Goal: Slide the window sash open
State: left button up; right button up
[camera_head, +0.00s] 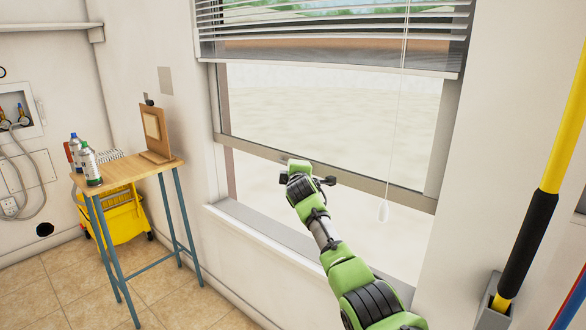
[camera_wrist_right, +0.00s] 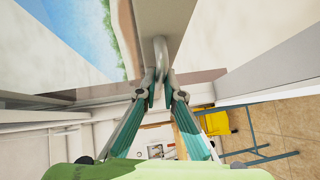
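The window sash shows in the head view with its grey bottom rail (camera_head: 370,183) well above the sill (camera_head: 270,235), and a gap lies below the rail. My right gripper (camera_head: 305,172) is at the left-centre part of this rail. In the right wrist view a grey U-shaped sash handle (camera_wrist_right: 160,48) hangs from the beige rail (camera_wrist_right: 158,14). The fingertips of the right gripper (camera_wrist_right: 161,85) are close together on both sides of the handle and look shut on it. The exact finger contact is small and hard to see. My left gripper is not in view.
A blind (camera_head: 330,30) covers the window top, and its cord with a pull (camera_head: 383,211) hangs right of my arm. A wooden table (camera_head: 125,168) with bottles stands left, near a yellow mop bucket (camera_head: 122,218). A yellow-black pole (camera_head: 530,230) stands at right.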

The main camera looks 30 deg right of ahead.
jog(key=shift+o, duration=0.3)
jog(key=shift+s, duration=0.1)
jog(key=v, duration=1.2)
dwell(0.4)
